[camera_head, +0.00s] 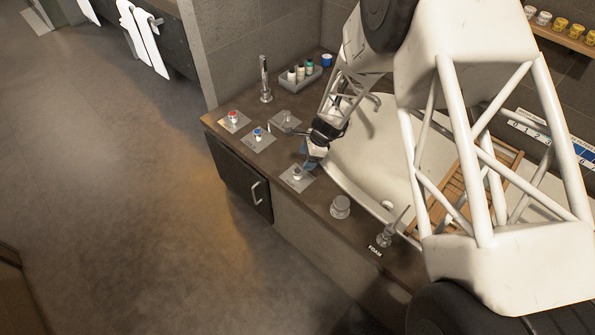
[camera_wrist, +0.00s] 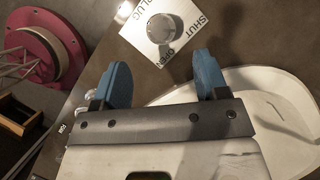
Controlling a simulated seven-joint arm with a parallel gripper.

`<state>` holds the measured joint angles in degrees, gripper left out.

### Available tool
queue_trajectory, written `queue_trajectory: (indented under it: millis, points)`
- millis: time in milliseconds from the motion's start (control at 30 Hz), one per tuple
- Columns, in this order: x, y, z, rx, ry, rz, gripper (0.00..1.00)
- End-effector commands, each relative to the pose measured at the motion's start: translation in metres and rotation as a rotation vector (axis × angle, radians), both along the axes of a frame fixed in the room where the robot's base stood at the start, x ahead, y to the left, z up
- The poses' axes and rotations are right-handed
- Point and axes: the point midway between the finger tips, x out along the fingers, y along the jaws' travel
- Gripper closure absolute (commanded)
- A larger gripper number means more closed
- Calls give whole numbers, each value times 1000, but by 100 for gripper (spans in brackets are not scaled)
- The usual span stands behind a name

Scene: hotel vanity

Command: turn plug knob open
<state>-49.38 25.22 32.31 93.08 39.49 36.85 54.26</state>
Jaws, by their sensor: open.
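In the head view my gripper (camera_head: 311,160) is just behind the knob's plate. Contact is not visible.
The white basin (camera_head: 375,150) lies right of my gripper. A red-topped knob (camera_head: 232,117), a blue-topped knob (camera_head: 258,132) and a tall tap (camera_head: 265,80) stand left. A grey round knob (camera_head: 340,207) and foam dispenser (camera_head: 385,237) stand toward the lower right.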

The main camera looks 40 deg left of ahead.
Motion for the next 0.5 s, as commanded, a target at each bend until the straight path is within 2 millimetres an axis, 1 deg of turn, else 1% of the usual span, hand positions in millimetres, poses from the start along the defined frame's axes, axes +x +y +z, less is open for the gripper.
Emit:
queue_trajectory:
  millis: [100, 500]
  points:
    - [-3, 4, -5, -3, 3, -5, 33]
    - [-3, 4, -7, -3, 4, -6, 33]
